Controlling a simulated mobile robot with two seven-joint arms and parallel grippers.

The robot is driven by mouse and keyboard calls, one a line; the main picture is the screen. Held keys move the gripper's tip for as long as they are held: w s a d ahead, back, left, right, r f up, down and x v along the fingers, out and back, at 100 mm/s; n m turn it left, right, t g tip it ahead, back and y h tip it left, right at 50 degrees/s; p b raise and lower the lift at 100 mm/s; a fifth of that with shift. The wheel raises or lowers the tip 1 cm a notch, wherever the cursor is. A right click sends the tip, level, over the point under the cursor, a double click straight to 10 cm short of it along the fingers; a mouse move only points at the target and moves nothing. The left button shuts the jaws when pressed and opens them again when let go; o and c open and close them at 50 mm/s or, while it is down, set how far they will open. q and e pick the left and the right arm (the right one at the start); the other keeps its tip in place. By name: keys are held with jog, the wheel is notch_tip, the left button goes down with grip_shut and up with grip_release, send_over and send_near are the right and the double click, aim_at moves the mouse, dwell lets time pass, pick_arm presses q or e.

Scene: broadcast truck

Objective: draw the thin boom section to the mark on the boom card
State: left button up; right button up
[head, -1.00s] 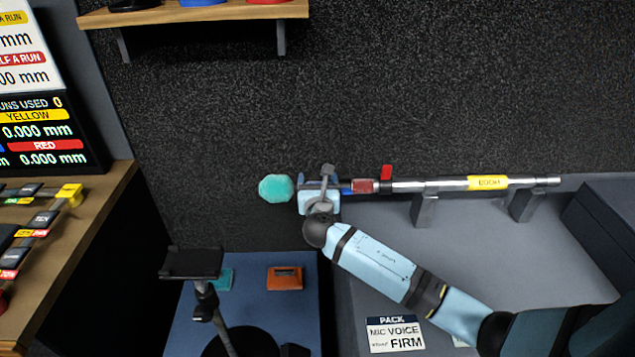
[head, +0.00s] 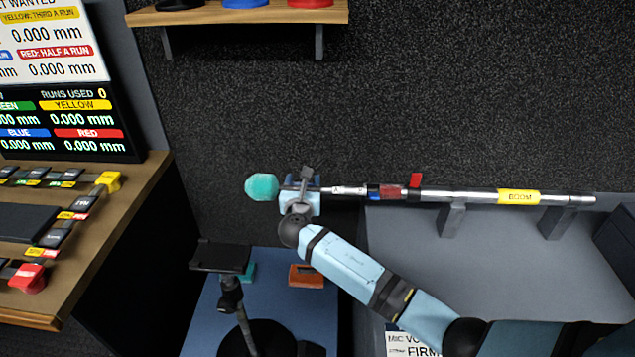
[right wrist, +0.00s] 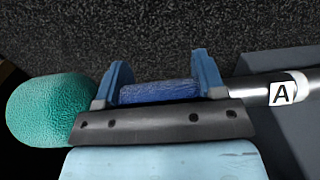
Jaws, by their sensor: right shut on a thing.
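The boom (head: 470,196) is a silver tube lying level on two grey rests, with a yellow BOOM label. Its left end has red and blue collars and a red lever (head: 415,180). The thin boom section (head: 349,190) sticks out left of the collars and bears a white band; the right wrist view shows this band with a letter A (right wrist: 283,93). My right gripper (head: 300,188) is shut on the thin section's blue sleeve (right wrist: 158,92), just right of the teal foam ball (head: 261,187) at the tip. My left gripper is not in view. No boom card is recognisable.
A black stand (head: 232,295) and an orange block (head: 307,276) are on the blue surface below. A console (head: 70,215) with screens is at left, a shelf (head: 240,14) above.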

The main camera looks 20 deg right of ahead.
jog(key=o, duration=1)
jog(key=v, duration=1.4)
jog(key=shift+p, duration=0.45)
